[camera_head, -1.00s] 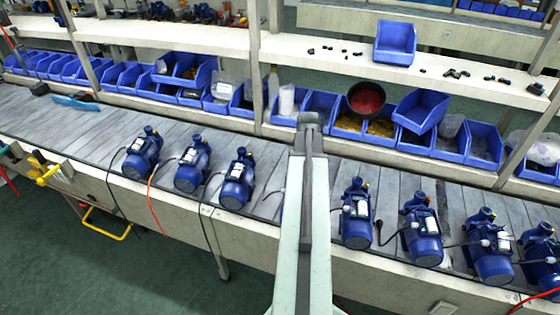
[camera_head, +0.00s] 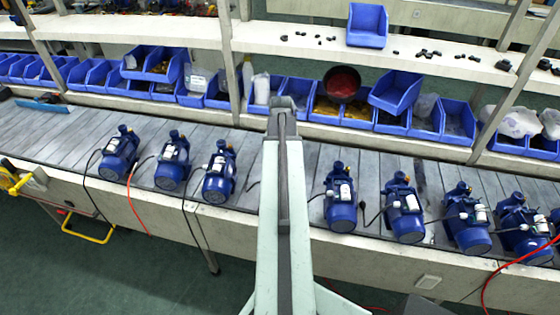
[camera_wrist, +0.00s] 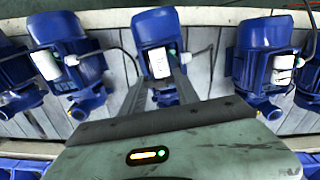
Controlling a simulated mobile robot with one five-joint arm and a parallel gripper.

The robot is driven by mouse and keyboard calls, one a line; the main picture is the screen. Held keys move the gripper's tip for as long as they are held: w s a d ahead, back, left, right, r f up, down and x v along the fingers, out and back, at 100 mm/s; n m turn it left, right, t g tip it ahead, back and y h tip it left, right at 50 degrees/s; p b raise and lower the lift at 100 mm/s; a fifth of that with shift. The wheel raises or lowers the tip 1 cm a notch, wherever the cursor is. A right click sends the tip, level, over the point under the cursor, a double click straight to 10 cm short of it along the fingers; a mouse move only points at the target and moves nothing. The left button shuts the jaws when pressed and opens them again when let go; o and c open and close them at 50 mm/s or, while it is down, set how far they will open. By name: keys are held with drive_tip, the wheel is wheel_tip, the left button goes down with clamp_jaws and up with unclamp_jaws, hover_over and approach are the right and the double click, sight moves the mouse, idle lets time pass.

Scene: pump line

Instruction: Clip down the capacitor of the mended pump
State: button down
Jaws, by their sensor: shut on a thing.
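In the wrist view a blue pump (camera_wrist: 155,27) stands at the middle, with a white capacitor (camera_wrist: 158,64) on its side. The two fingers of my gripper (camera_wrist: 161,78) reach to this capacitor from either side and are shut on it. The capacitor lies against the pump body; I cannot tell whether it sits in its clip. In the head view my arm hides this pump and my gripper.
Neighbouring pumps stand close on both sides, one at left (camera_wrist: 62,35) and one at right (camera_wrist: 262,45) in the wrist view. Several more stand along the grey conveyor (camera_head: 60,135). Blue bins (camera_head: 455,122) line the shelf behind. Cables hang over the front edge.

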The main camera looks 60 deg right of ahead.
drive_tip(key=shift+f+b, duration=3.1)
drive_tip(key=shift+f, duration=0.1)
drive_tip(key=shift+f, duration=0.25)
drive_tip(key=shift+a+r, duration=0.1)
drive_tip(key=shift+r, duration=0.15)
drive_tip(key=c, duration=1.2)
unclamp_jaws()
drive_tip(key=o, duration=0.6)
drive_tip(key=shift+c, duration=0.2)
wheel_tip(320, 180, up, 6)
drive_tip(key=p, duration=0.6)
